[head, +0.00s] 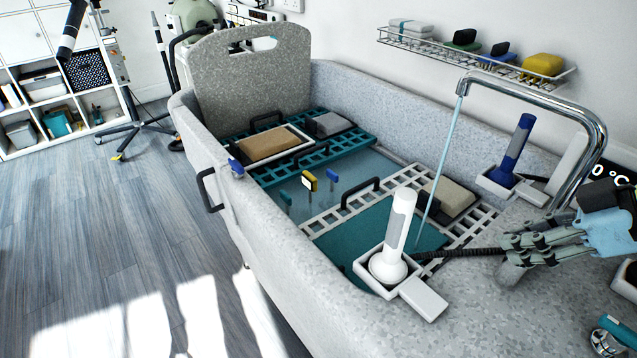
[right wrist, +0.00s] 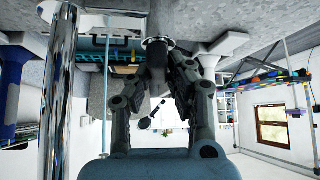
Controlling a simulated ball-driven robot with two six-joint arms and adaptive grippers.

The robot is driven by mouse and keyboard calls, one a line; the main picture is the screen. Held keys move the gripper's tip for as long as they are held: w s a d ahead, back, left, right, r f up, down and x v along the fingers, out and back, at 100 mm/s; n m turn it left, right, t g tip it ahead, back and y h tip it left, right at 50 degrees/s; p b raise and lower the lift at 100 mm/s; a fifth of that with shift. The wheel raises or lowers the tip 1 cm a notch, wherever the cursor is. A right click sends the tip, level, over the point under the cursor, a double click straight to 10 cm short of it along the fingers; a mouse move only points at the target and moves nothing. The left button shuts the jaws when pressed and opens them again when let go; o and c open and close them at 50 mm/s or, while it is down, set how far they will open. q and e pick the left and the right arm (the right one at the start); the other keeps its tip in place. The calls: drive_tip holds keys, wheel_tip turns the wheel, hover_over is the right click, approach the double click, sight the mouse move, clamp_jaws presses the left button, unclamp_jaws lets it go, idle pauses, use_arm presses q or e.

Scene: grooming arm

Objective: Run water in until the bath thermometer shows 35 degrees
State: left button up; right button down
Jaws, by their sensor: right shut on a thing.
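The chrome spout (head: 560,98) arches over the grey speckled bath (head: 300,265), and a thin stream of water (head: 442,165) falls from it. Blue-tinted water (head: 350,172) lies in the bath. A small yellow block with a pale face (head: 309,181) is in the water; I cannot read it. A dark display (head: 612,172) at the right shows "0 °C", its left part hidden by the spout. My right gripper (head: 510,246) is at the bath's end deck. In the right wrist view its fingers (right wrist: 166,78) close on a dark handle (right wrist: 157,55) with a chrome collar. My left gripper is not in view.
White grid racks (head: 318,222) and teal racks cross the bath. A wire shelf (head: 470,62) hangs on the wall.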

drive_tip(key=shift+r+m+p, duration=0.1)
drive_tip(key=shift+m+p, duration=0.3)
drive_tip(key=shift+p, duration=0.3)
drive_tip(key=shift+d+m+t+h+p, duration=0.1)
drive_tip(key=shift+m+t+h+p, duration=0.55)
drive_tip(key=shift+m+p, duration=0.45)
drive_tip(key=c, duration=1.2)
unclamp_jaws()
drive_tip(key=shift+o, duration=0.2)
drive_tip(key=shift+p+v, duration=0.95)
drive_tip(key=shift+p, duration=0.1)
drive_tip(key=p+v, duration=0.5)
drive_tip(key=v, duration=0.1)
